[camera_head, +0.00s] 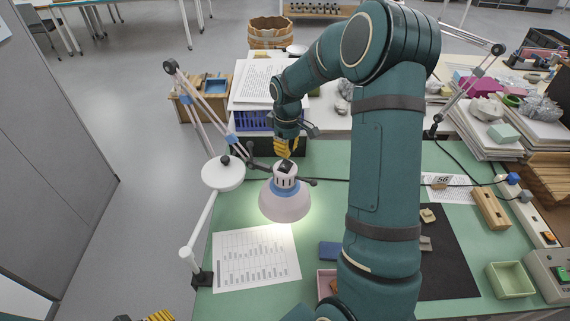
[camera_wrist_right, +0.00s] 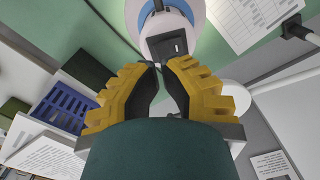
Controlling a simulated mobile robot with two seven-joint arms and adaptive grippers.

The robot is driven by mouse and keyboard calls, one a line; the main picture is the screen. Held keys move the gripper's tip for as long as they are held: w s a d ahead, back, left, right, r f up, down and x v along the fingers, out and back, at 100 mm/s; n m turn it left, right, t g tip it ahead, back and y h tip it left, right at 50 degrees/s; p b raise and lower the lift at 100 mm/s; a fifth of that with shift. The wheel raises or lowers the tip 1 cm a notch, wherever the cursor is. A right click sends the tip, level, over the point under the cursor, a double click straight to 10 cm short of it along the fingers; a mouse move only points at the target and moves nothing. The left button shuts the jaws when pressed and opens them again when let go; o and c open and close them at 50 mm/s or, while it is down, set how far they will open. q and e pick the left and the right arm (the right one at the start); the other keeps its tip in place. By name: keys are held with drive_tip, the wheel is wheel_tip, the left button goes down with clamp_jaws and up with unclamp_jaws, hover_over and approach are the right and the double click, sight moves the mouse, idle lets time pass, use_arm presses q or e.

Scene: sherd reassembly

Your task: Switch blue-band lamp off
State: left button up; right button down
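A black rocker switch (camera_wrist_right: 173,45) sits on top of the head. My right gripper (camera_head: 286,153) is just above the head. In the wrist view its yellow fingers (camera_wrist_right: 159,68) have their tips together, with nothing held, close to the switch; I cannot tell whether they touch it. Only yellow finger parts of my left gripper (camera_head: 160,315) show at the bottom edge.
A printed sheet (camera_head: 256,258) lies below the lamp on the green table. A round white disc (camera_head: 223,173) is left of the head. A blue crate (camera_head: 255,121) stands behind. A black mat (camera_head: 447,262), wooden block (camera_head: 491,208) and green tray (camera_head: 510,280) lie at right.

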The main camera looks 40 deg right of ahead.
sight(287, 161)
drive_tip(key=shift+f+b, duration=1.55)
drive_tip(key=shift+f, duration=0.9)
idle(1.1)
idle(0.4)
drive_tip(key=shift+r+p, duration=2.6)
drive_tip(key=shift+r, duration=1)
